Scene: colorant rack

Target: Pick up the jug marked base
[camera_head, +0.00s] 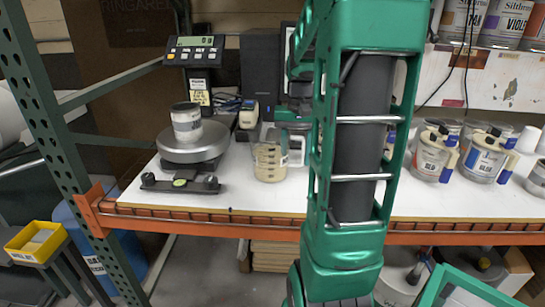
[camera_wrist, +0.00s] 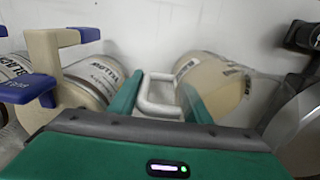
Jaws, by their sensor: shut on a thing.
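The clear jug with tan contents (camera_head: 270,165) stands upright on the white bench top, right of the scale, in the head view. Its pale handle (camera_head: 297,148) points right. In the wrist view the jug (camera_wrist: 215,82) lies beyond the right finger with dark lettering on its side, too small to read surely. The white handle (camera_wrist: 146,94) is between the fingers. My gripper (camera_wrist: 162,92) is shut on this handle. In the head view my arm covers much of the area right of the jug. I cannot tell any gap under the jug.
A scale (camera_head: 193,148) with a can (camera_head: 186,122) on it stands left of the jug. Labelled canisters (camera_head: 432,158) with blue and cream handles stand at the right; more (camera_wrist: 95,80) show left in the wrist view. An orange beam (camera_head: 250,222) edges the bench; a green post (camera_head: 45,120) is at left.

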